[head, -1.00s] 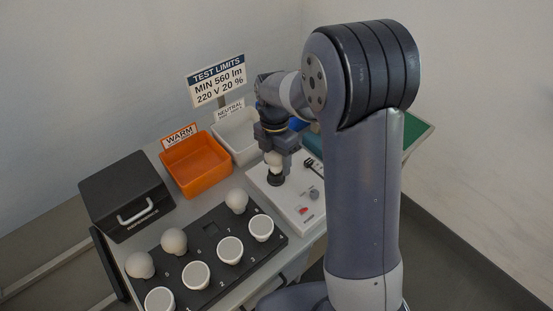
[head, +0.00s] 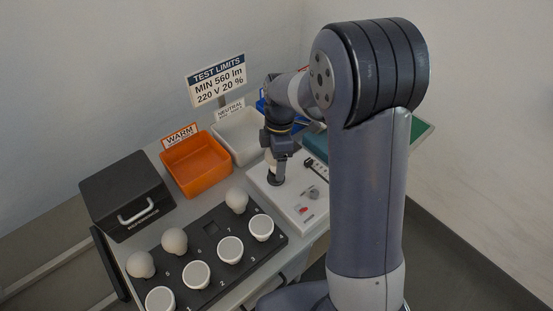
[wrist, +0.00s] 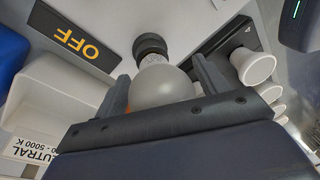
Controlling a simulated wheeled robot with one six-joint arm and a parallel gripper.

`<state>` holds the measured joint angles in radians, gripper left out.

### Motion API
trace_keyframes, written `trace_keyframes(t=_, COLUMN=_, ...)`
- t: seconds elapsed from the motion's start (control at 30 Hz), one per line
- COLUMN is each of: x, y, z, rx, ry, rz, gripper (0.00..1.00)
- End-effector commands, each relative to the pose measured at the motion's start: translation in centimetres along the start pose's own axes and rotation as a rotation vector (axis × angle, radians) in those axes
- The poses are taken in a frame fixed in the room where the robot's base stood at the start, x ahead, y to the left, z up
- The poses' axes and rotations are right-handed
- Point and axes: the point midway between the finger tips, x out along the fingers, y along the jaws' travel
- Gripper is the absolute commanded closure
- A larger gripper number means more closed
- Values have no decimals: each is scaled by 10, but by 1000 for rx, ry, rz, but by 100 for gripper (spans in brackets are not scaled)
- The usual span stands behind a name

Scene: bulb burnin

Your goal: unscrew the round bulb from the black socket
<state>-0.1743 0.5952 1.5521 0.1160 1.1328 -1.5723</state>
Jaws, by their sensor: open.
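The round white bulb (wrist: 160,86) stands at the black socket (wrist: 150,44), with its metal base showing between them in the wrist view. In the head view the bulb (head: 269,162) is mostly hidden behind my gripper (head: 279,153), and the socket (head: 276,181) sits on the white tester panel. My gripper (wrist: 163,82) is open, with one finger on each side of the bulb. Gaps show between the fingers and the glass, though contact is hard to judge on the left side.
The tester (head: 300,202) shows OFF in its display (wrist: 77,43). A black bulb tray (head: 210,228) holds several bulbs in front. An orange WARM bin (head: 197,165), a white NEUTRAL bin (head: 238,136) and a black box (head: 127,195) stand behind and left.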

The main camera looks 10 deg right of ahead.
Motion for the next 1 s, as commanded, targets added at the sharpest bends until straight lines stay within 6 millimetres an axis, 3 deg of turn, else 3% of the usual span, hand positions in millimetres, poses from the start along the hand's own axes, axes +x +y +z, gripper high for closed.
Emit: trace_keyframes(t=1.0, x=0, y=0, z=-2, rx=1209, ry=172, rz=119, gripper=31)
